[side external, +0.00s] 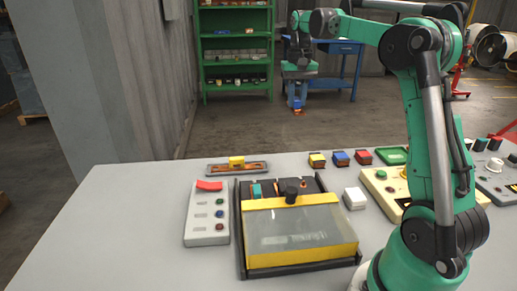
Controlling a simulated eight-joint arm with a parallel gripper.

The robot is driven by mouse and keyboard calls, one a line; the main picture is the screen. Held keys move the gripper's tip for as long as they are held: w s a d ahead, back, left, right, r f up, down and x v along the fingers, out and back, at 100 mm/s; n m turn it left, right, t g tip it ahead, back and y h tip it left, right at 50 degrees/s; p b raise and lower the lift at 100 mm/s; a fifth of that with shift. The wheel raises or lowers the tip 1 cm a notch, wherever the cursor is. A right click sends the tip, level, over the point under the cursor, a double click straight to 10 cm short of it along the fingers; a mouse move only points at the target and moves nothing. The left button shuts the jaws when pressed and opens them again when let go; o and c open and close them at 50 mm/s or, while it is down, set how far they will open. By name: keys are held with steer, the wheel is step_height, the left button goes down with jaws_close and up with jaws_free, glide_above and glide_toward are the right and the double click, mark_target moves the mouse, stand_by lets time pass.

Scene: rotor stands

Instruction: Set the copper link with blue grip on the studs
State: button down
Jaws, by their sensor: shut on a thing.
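My gripper (297,101) hangs high beyond the far edge of the table in the picture, pointing down. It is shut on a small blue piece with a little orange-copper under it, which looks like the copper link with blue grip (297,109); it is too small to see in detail. A dark open-topped box (241,234) with a yellow-framed clear cover (300,232) stands mid-table. At its uncovered back strip are a teal block (257,190) and small copper parts (303,184), possibly the studs; the black knob (291,191) partly hides this strip.
A tray (212,169) holds a copper bar with a yellow grip (237,162). Yellow-, blue- (340,158) and red-topped blocks stand at the back. A grey button panel (207,213) is left of the box; a white block (354,198) and cream panel (378,183) are right. The table's left side is clear.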

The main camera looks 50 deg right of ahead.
steer(key=shift+s+a+f, duration=1.25)
steer(key=shift+s+f, duration=0.3)
steer(key=shift+f, duration=0.4)
steer(key=shift+s+a+f, duration=1.3)
steer(key=shift+s+f, duration=0.2)
steer(key=shift+f, duration=0.5)
steer(key=shift+s+a+f, duration=1.25)
steer(key=shift+s+f, duration=0.3)
steer(key=shift+f, duration=0.4)
steer(key=shift+f, duration=0.4)
steer(key=shift+f, duration=0.6)
steer(key=shift+f, duration=1.4)
steer(key=shift+c, duration=0.7)
jaws_free()
steer(key=shift+r, duration=0.1)
